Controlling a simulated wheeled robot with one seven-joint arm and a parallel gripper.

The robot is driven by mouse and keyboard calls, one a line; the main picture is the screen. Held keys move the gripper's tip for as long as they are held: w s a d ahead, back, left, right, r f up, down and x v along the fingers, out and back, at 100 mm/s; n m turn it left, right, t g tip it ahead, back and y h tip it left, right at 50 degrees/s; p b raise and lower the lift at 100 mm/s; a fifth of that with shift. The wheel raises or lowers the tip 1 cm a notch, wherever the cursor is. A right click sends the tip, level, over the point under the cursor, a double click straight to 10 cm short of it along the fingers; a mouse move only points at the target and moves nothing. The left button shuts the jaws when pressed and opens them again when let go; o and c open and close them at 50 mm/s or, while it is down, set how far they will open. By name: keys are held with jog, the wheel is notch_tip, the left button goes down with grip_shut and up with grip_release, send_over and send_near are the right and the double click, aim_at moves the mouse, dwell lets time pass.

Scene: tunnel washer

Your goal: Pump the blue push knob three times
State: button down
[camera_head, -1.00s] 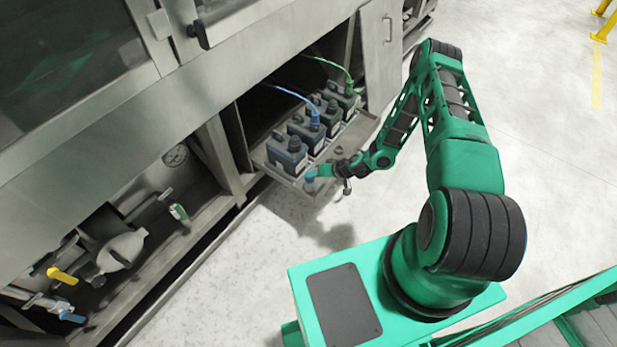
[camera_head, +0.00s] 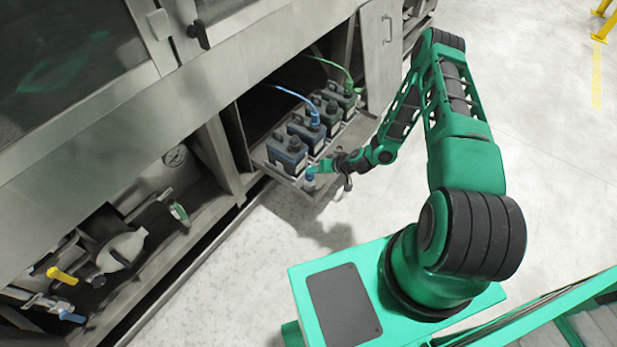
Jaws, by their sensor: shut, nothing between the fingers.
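The blue push knob (camera_head: 310,177) is a small blue cap on a short pale stem at the front edge of the pull-out tray (camera_head: 328,186), in front of the dark canisters. My gripper (camera_head: 318,169) is shut and empty. Its tip is right at the top of the knob and partly covers it. I cannot tell whether the two touch.
Several dark canisters (camera_head: 286,155) stand in a row on the tray, some with a blue hose (camera_head: 292,92) or a green hose (camera_head: 330,63). The steel washer frame (camera_head: 225,155) is to the left. An open cabinet door (camera_head: 381,55) stands behind.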

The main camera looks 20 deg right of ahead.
aim_at(309, 176)
jog(key=shift+f, duration=0.15)
jog(key=shift+f, duration=0.3)
jog(key=shift+f, duration=1.3)
dwell(1.5)
jog(key=shift+r, duration=1.75)
jog(key=shift+r, duration=0.1)
jog(key=shift+r, duration=2.4)
